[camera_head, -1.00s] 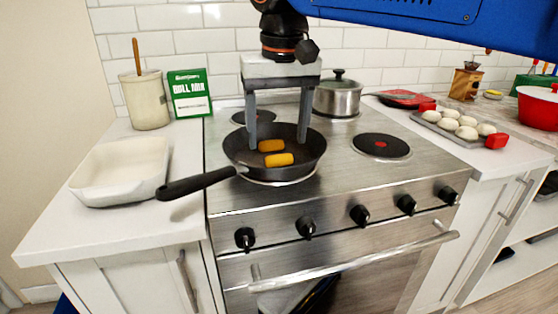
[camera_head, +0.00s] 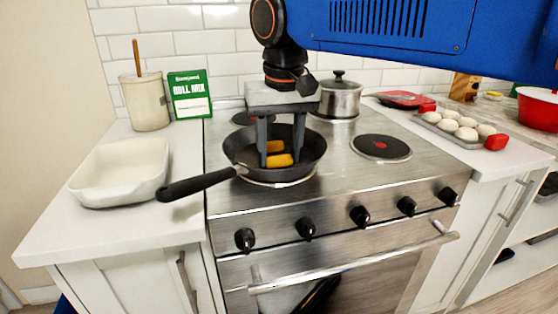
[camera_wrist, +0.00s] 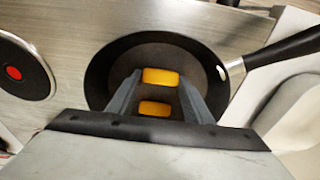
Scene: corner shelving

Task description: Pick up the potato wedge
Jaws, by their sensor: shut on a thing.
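Two orange-yellow potato wedges lie in a dark frying pan (camera_head: 235,148) on the stove's front left burner. My gripper (camera_head: 280,163) reaches down into the pan with one finger on each side of the front wedge (camera_head: 280,160), shut on it. That wedge sits at pan-floor level. In the wrist view, the held wedge (camera_wrist: 161,77) is between the fingertips, and the other wedge (camera_wrist: 154,108) is nearer the palm side of the picture.
The pan handle (camera_head: 197,184) points left over the counter towards a white baking dish (camera_head: 120,190). A lidded pot (camera_head: 338,98) stands behind right. The front right burner (camera_head: 381,147) is empty. A tray of dough balls (camera_head: 455,133) lies farther right.

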